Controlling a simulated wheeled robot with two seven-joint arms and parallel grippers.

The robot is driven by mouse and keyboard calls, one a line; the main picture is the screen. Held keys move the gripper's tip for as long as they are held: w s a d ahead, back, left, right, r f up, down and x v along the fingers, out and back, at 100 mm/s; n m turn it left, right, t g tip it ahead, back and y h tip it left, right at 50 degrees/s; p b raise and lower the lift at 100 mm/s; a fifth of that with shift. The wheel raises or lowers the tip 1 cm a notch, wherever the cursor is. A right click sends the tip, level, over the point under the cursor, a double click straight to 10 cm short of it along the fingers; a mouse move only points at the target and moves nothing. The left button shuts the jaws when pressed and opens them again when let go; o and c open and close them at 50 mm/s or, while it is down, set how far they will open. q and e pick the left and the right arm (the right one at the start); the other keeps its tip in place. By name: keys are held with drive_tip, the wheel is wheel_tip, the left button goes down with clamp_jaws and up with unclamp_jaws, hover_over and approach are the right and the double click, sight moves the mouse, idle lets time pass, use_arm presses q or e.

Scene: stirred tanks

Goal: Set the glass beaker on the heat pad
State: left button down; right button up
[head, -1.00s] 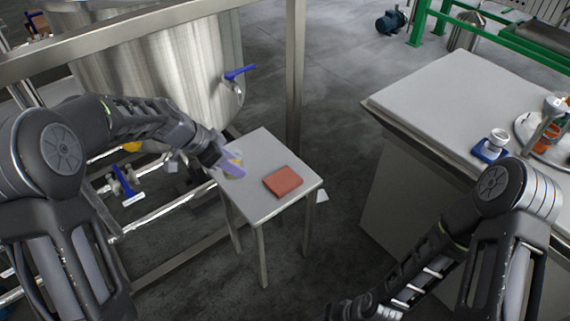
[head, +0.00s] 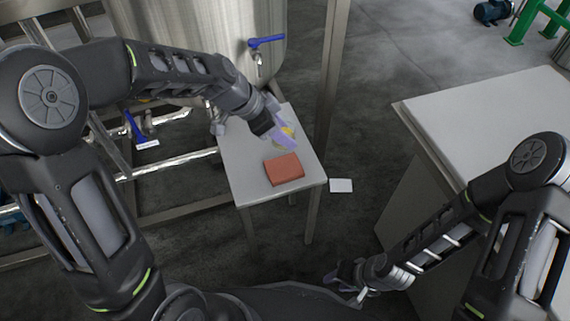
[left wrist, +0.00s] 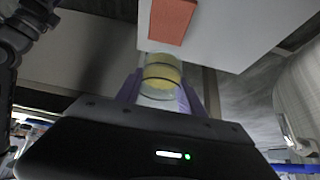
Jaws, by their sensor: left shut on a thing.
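The glass beaker (left wrist: 161,76), with yellow contents and a dark band, sits between the purple fingers of my left gripper (left wrist: 160,92), which is shut on it. In the head view the left gripper (head: 279,133) is over the back part of the small table, and the beaker (head: 288,131) shows only partly behind its fingers. The heat pad, a flat reddish-brown block (head: 284,169), lies on the table just in front of the gripper; it also shows in the left wrist view (left wrist: 172,20). The beaker is apart from the pad. My right gripper (head: 345,279) is low at the bottom centre; its fingers are unclear.
The small grey table (head: 240,160) has bare top around the pad. A steel tank (head: 200,30) with a blue-handled valve (head: 266,41) and a steel post (head: 331,70) stand behind it. A larger bench (head: 490,120) is at the right. A white card (head: 341,185) lies on the floor.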

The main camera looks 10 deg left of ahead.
use_arm(q)
drive_tip(key=b, duration=0.2)
hover_over(293, 164)
drive_tip(key=s+a, duration=0.1)
drive_tip(key=a, duration=0.1)
drive_tip(key=shift+s+a+f, duration=0.1)
drive_tip(key=shift+f, duration=1.45)
drive_tip(key=shift+s+a+f, duration=0.1)
drive_tip(key=shift+f, duration=1.45)
drive_tip(key=shift+f+b, duration=0.5)
drive_tip(key=shift+f, duration=1.35)
drive_tip(key=shift+f, duration=0.1)
drive_tip(key=shift+f+b, duration=0.1)
drive_tip(key=shift+b, duration=0.2)
drive_tip(key=c, duration=0.7)
unclamp_jaws()
